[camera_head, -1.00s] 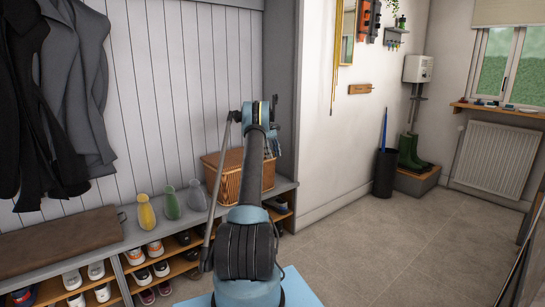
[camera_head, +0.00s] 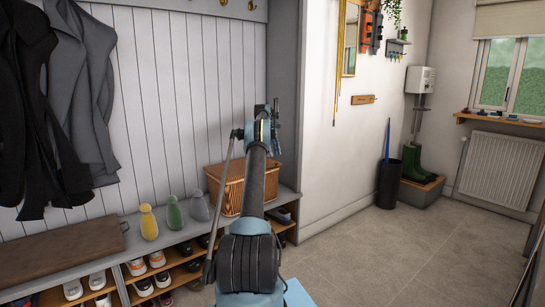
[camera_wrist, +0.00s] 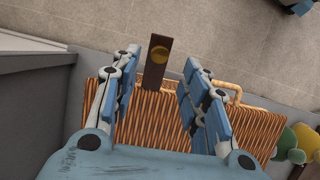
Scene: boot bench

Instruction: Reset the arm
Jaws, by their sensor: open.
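My gripper (camera_wrist: 162,58) is open in the wrist view, with a blue finger on each side and nothing held between them. It is over the wicker basket (camera_wrist: 145,125). A brown strap with a brass stud (camera_wrist: 158,55) shows between the fingertips; whether anything touches it I cannot tell. In the head view my arm rises in the middle, and the gripper (camera_head: 275,115) is small and partly hidden by the wrist. The basket (camera_head: 228,188) stands on the bench behind the arm.
Shoes sit on shelves below. Coats hang at left. Green boots (camera_head: 413,163) and a dark bin (camera_head: 389,184) stand by the far wall. The floor at right is clear.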

